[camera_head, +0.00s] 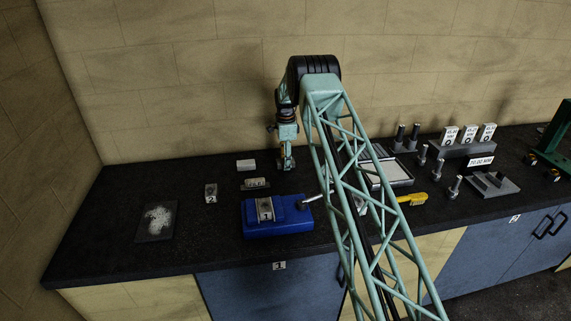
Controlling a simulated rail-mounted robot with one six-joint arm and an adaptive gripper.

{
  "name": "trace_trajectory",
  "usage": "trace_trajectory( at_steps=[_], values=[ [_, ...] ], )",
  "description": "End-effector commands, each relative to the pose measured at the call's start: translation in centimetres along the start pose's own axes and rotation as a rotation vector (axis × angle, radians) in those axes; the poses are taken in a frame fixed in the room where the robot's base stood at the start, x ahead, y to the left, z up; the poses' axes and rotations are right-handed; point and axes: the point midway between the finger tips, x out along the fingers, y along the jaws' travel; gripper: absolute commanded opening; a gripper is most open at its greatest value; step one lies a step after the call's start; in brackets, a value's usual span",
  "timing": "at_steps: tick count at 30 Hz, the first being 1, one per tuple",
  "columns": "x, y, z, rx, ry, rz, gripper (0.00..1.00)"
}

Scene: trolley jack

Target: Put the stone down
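My gripper (286,163) hangs down at the back of the dark bench, left of my lattice arm. No stone can be made out for certain. A pale block (246,165) lies on the bench left of the gripper, apart from it. A small labelled block (255,184) lies in front of that pale block.
A blue fixture (278,222) marked 1 stands in front of the gripper. A part marked 2 (211,193) and a powdered dark plate (157,221) lie left. Right are a framed pale plate (394,172), a yellow-handled brush (413,199), pins and numbered blocks (468,135).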

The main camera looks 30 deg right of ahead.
Motion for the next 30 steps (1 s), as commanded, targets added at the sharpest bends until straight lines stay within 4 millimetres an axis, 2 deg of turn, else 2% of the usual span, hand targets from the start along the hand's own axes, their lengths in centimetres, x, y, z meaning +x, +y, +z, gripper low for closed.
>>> trace_trajectory(
  at_steps=[8, 11, 30],
  values=[
    [-1.0, 0.1, 0.0, 0.0, 0.0, 0.001, 0.42],
    [-2.0, -0.1, 0.0, 0.0, 0.0, -0.002, 0.42],
    [-10.9, 0.0, 0.0, 0.0, 0.0, -0.001, 0.42]
  ],
)
